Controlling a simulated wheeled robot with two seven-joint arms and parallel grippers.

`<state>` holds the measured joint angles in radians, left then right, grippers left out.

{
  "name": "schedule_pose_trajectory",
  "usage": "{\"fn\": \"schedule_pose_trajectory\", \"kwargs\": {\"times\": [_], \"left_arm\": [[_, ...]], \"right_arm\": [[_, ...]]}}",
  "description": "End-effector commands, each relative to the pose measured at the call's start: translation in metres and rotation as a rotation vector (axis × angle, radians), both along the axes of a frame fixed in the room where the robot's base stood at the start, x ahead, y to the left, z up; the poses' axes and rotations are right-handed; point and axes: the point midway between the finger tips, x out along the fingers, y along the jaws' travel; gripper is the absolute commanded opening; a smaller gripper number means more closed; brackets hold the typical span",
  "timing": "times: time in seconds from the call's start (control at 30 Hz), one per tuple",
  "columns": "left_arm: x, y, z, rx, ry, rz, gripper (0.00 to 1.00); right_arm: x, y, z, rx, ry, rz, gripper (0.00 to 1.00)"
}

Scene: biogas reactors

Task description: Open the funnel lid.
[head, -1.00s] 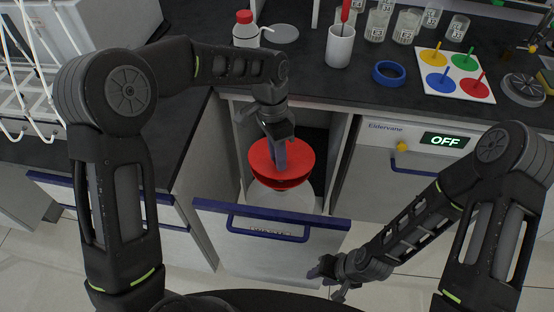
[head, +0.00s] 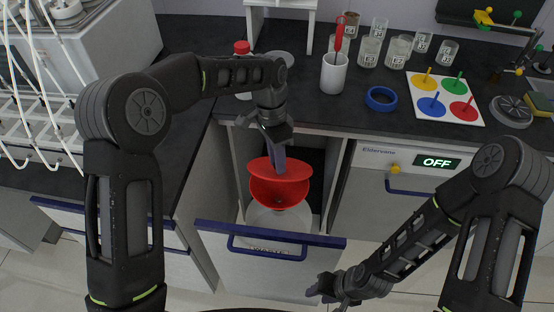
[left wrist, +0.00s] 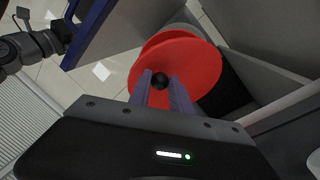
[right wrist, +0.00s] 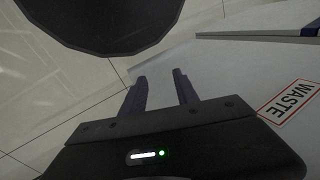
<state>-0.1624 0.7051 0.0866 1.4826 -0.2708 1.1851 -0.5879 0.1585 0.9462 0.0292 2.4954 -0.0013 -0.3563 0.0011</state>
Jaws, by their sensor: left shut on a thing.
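The red funnel (head: 278,190) sits on a whitish container (head: 279,217) inside the pulled-out waste drawer (head: 270,256). Its red lid (head: 281,169) is tilted up, with a gap showing between lid and funnel bowl. My left gripper (head: 279,160) reaches down to the lid from above.
The dark counter (head: 310,105) behind holds a white cup with a red tool (head: 334,72), a blue ring (head: 381,98), several glass beakers and a colored peg board (head: 445,97). An appliance reading OFF (head: 437,162) stands right of the drawer.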

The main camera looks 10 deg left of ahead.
Motion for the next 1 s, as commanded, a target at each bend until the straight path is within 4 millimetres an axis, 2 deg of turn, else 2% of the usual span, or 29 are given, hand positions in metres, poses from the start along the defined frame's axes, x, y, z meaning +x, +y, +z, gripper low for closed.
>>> {"fn": "schedule_pose_trajectory", "kwargs": {"times": [0.07, 0.17, 0.37, 0.5, 0.57, 0.67, 0.77, 0.87, 0.9, 0.93, 1.0], "left_arm": [[0.001, -0.001, 0.001, -0.002, -0.004, 0.001, 0.00], [0.001, -0.001, 0.001, -0.002, -0.004, 0.001, 0.00], [0.000, -0.001, 0.001, -0.002, -0.002, 0.001, 0.00], [0.000, -0.001, 0.001, -0.001, -0.002, 0.000, 0.00], [0.000, 0.000, 0.001, -0.001, -0.002, 0.000, 0.00], [0.000, 0.000, 0.000, -0.002, -0.001, 0.000, 0.00], [0.000, 0.000, 0.000, -0.001, -0.001, 0.000, 0.00], [0.000, -0.001, 0.000, -0.001, -0.001, 0.000, 0.00], [0.000, 0.000, 0.000, -0.001, -0.001, 0.000, 0.00], [0.000, 0.000, 0.000, -0.001, -0.001, 0.000, 0.00], [0.000, 0.000, 0.000, -0.001, 0.001, 0.000, 0.00]], "right_arm": [[0.000, 0.000, 0.000, 0.000, 0.000, 0.000, 0.35], [0.002, -0.003, 0.000, -0.004, 0.003, -0.015, 0.27], [0.015, -0.029, -0.009, -0.023, 0.107, -0.199, 0.10], [0.032, -0.063, -0.016, -0.008, 0.290, -0.512, 0.00], [0.043, -0.080, -0.016, 0.025, 0.390, -0.693, 0.00], [0.069, -0.110, -0.008, 0.132, 0.569, -1.026, 0.00], [0.092, -0.095, 0.006, 0.317, 0.808, -1.232, 0.00], [0.127, -0.088, 0.031, 0.542, 1.039, -1.384, 0.00], [0.139, -0.080, 0.043, 0.632, 1.138, -1.404, 0.00], [0.139, -0.053, 0.051, 0.683, 1.240, -1.362, 0.00], [0.148, -0.018, 0.074, 0.800, 1.429, -1.296, 0.00]]}}
